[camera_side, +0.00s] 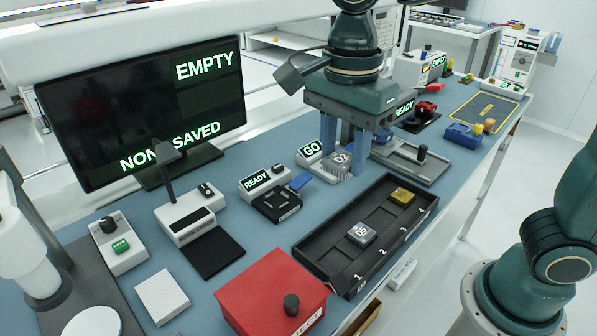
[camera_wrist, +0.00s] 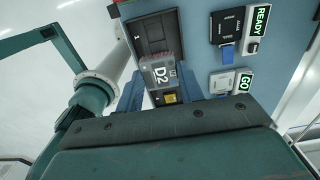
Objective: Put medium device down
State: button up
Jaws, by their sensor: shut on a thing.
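My gripper (camera_side: 344,146) has its two blue fingers shut on a grey finned device labelled D2 (camera_side: 341,163). In the side view it is behind the black tray, just right of the GO unit; I cannot tell its height. In the wrist view, device D2 (camera_wrist: 158,72) sits between the fingers (camera_wrist: 158,92), label facing the camera, over part of the tray. The long black tray (camera_side: 312,262) has numbered places. A silver device (camera_side: 361,234) lies in its near half and a gold device (camera_side: 402,196) near its far end. The gold one also shows in the wrist view (camera_wrist: 170,97).
The GO unit (camera_side: 310,153) and the READY unit (camera_side: 262,180) with a black socket (camera_side: 276,203) stand left of the gripper. A red bin (camera_side: 262,290) is at the front. A grey tray with a black knob (camera_side: 420,165) is to the right.

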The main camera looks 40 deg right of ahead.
jog(key=shift+s+a+r, duration=0.25)
jog(key=shift+s, duration=0.4)
send_over(335, 261)
notch_tip(335, 261, down, 16)
jog(key=shift+r, duration=0.1)
jog(key=shift+f, duration=2.1)
jog(key=shift+f, duration=0.15)
jog(key=o, duration=1)
